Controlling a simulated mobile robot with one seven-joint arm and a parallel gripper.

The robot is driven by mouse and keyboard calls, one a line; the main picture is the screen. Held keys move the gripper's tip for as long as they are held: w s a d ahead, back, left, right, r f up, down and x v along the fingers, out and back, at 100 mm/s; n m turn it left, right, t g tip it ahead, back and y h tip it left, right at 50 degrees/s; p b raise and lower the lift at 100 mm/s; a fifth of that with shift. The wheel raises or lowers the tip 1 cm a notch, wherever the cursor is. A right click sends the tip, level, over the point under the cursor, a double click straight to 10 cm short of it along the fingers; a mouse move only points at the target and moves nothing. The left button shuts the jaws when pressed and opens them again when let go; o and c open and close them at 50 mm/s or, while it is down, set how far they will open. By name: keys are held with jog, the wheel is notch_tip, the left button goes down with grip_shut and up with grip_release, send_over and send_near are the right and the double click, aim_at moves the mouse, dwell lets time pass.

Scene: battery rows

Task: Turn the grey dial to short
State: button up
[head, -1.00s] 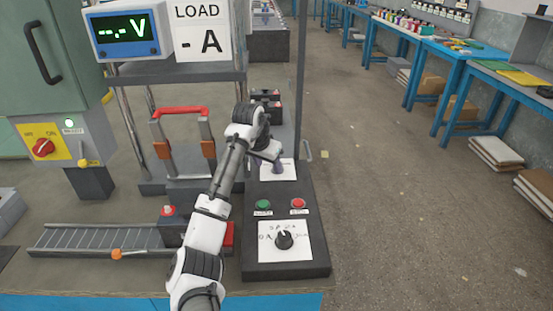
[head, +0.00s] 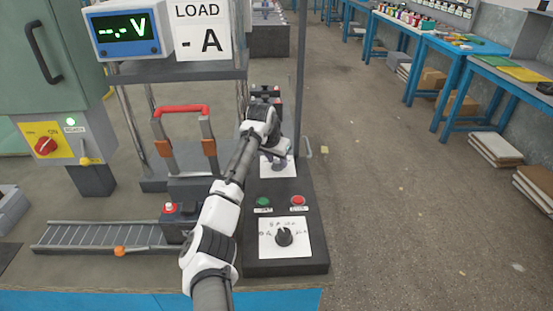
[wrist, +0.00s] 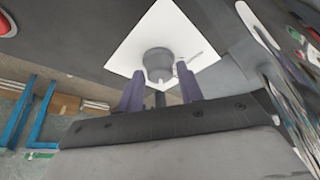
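The grey dial (wrist: 158,62) sits on a white square plate (wrist: 190,25) in the wrist view. A thin pointer mark shows to its right; I cannot read any labels there. My gripper (wrist: 159,74) is open, with one purple finger on each side of the dial's near edge. I cannot tell whether the fingers touch it. In the head view my gripper (head: 279,160) is over the far plate (head: 266,171) of the black control panel (head: 312,222), and my arm hides most of the dial.
A second, dark dial (head: 284,237) on a labelled plate is at the panel's near end. Green (head: 263,202) and red (head: 298,200) buttons lie between. A thin post (head: 301,80) stands beyond the panel. A red-handled frame (head: 182,112) stands left; open floor is right.

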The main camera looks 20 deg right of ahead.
jog(key=c, duration=0.6)
jog(key=shift+o, duration=0.2)
jog(key=shift+s+r+n+p, duration=0.1)
jog(key=shift+n+p, duration=0.3)
jog(key=shift+p, duration=0.1)
jog(key=shift+d+n+t+y+p, duration=0.1)
jog(key=shift+n+t+y+p, duration=0.3)
jog(key=shift+n+p, duration=0.65)
jog(key=n+y+p, duration=0.1)
jog(key=n+p, duration=0.1)
jog(key=n+y+p, duration=0.1)
jog(key=n+p, duration=0.1)
jog(key=n, duration=0.1)
jog(key=shift+s+d+t, duration=0.1)
jog(key=shift+d+t, duration=0.05)
jog(key=shift+t, duration=0.25)
jog(key=n+y, duration=0.1)
jog(key=n, duration=0.1)
jog(key=n+y+p, duration=0.1)
jog(key=n, duration=0.2)
jog(key=shift+d+n, duration=0.15)
jog(key=shift+n, duration=0.2)
jog(key=n+y+b, duration=0.1)
jog(key=n, duration=0.3)
jog(key=shift+d+g, duration=0.1)
jog(key=shift+g, duration=0.3)
jog(key=shift+n+y, duration=0.3)
jog(key=shift+w, duration=0.2)
